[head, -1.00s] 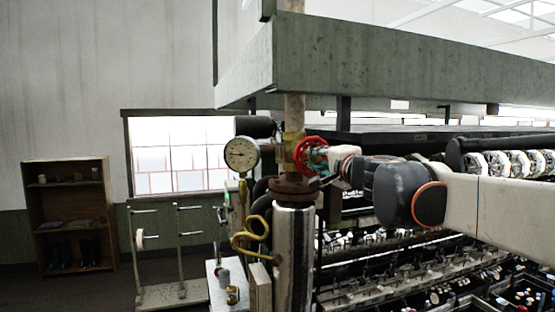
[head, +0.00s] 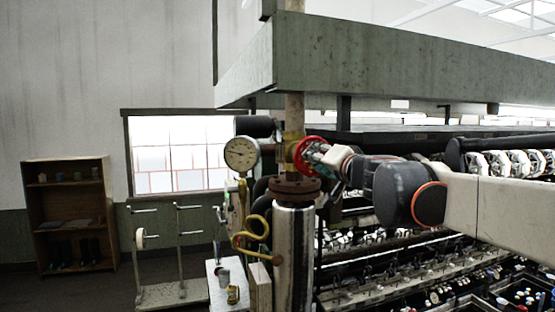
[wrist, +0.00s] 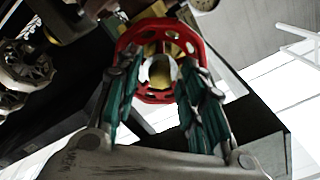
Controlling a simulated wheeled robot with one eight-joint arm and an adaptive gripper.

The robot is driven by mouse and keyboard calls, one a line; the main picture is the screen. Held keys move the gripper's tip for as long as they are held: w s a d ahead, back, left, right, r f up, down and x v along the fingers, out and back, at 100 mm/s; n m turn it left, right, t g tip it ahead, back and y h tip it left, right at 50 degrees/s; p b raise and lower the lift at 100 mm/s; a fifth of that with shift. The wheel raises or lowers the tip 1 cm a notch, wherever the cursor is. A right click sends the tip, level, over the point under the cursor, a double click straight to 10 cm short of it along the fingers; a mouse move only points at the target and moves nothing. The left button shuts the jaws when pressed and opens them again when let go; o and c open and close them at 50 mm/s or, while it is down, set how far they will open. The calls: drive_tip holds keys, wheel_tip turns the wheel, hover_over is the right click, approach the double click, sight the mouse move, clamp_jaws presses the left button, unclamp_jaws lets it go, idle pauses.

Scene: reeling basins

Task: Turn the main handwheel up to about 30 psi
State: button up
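The main handwheel (head: 309,153) is red with holes through its face, mounted on a brass valve on the upright pipe. In the wrist view the red handwheel (wrist: 160,32) lies straight ahead, with its brass hub between my fingers. My gripper (wrist: 160,70) has teal-sided fingers, spread wide apart, with their tips at opposite sides of the wheel. Whether the tips touch the rim is unclear. In the head view my gripper (head: 333,163) is right of the wheel, close against it. The round white pressure gauge (head: 241,153) is left of the pipe; its figures are too small to read.
A brass coiled tube (head: 252,232) and a steel cylinder (head: 295,255) stand below the valve. A large green-grey beam (head: 420,62) hangs above. Reeling machinery (head: 420,265) fills the lower right. A wooden shelf (head: 68,215) stands far left, with open floor near it.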

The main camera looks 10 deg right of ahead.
drive_tip(key=s+d+p, duration=0.1)
drive_tip(key=s, duration=0.6)
drive_tip(key=shift+d, duration=0.2)
drive_tip(key=shift+w, duration=0.1)
drive_tip(key=w+a+m+b, duration=0.1)
drive_tip(key=w+m, duration=0.5)
drive_tip(key=shift+w+a, duration=0.2)
drive_tip(key=shift+w, duration=0.1)
idle(0.6)
